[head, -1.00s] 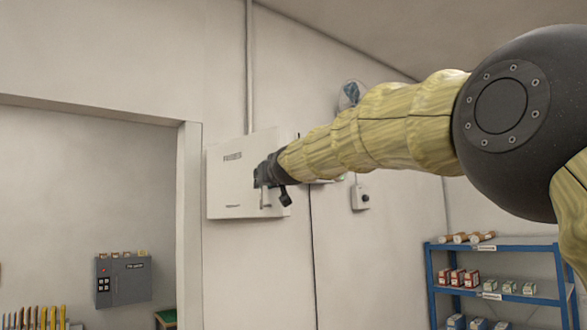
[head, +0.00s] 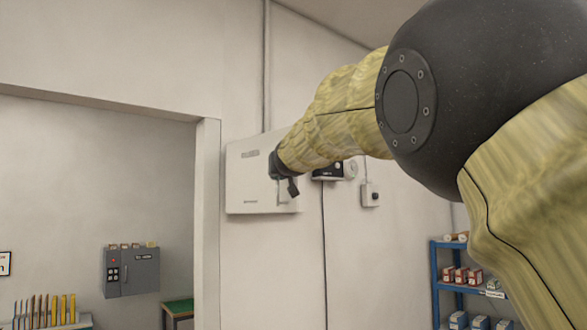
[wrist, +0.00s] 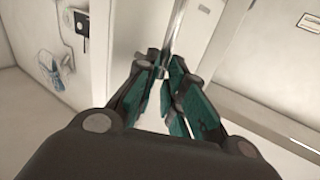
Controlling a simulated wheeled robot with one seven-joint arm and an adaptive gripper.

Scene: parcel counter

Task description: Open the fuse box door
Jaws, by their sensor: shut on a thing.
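The fuse box (head: 248,182) is a white, shallow box on the wall, with a small dark label high on its front. My gripper (head: 284,186) is at the right part of its front, shut on the pale upright door handle. In the wrist view the teal fingers of my gripper (wrist: 160,88) close around the handle (wrist: 178,28), a thin light bar running up between them. My gripper and forearm cover the upper right of the box, so I cannot tell whether the door stands slightly ajar.
A doorway with a pale frame (head: 207,225) is left of the box. Beyond it hangs a grey cabinet (head: 131,271). Right of the box are a black device (head: 328,172) and a small switch box (head: 370,195). A blue shelf (head: 462,262) with cartons stands at lower right.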

